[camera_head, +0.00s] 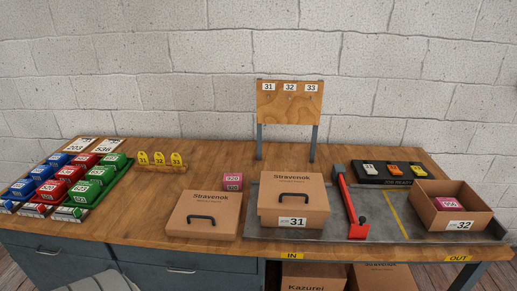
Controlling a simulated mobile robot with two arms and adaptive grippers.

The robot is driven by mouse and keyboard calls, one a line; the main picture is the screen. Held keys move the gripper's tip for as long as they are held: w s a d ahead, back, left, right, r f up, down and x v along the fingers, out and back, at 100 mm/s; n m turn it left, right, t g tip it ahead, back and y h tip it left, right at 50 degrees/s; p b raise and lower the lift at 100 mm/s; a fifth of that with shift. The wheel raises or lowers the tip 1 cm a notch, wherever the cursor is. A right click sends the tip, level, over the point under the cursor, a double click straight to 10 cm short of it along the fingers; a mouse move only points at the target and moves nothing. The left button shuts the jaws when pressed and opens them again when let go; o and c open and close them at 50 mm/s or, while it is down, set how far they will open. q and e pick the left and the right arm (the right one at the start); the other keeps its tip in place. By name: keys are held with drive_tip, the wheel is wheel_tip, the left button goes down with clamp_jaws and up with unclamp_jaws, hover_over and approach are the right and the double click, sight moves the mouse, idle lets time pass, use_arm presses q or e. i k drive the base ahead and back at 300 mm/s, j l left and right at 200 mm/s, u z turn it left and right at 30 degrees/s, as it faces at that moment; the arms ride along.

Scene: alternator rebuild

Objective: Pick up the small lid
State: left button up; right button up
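A cardboard lid (190,205) marked "Stravenok", with a black handle, lies flat on the wooden bench, left of the middle. A closed cardboard box (270,222) tagged 31 stands to its right on a grey mat. That box's top (270,186) is also marked "Stravenok" and has a black handle. I cannot tell for certain which of the two is the small lid; the left one looks flatter. Neither gripper is in view.
An open box (424,211) tagged 32 holds a pink carton (450,215) at right. A small pink carton (233,181), yellow numbered tags (159,159) and colored bins (75,190) stand left. A sign board (290,103) rises behind.

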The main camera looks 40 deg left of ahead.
sight(202, 214)
drive_tip(key=u, duration=1.9)
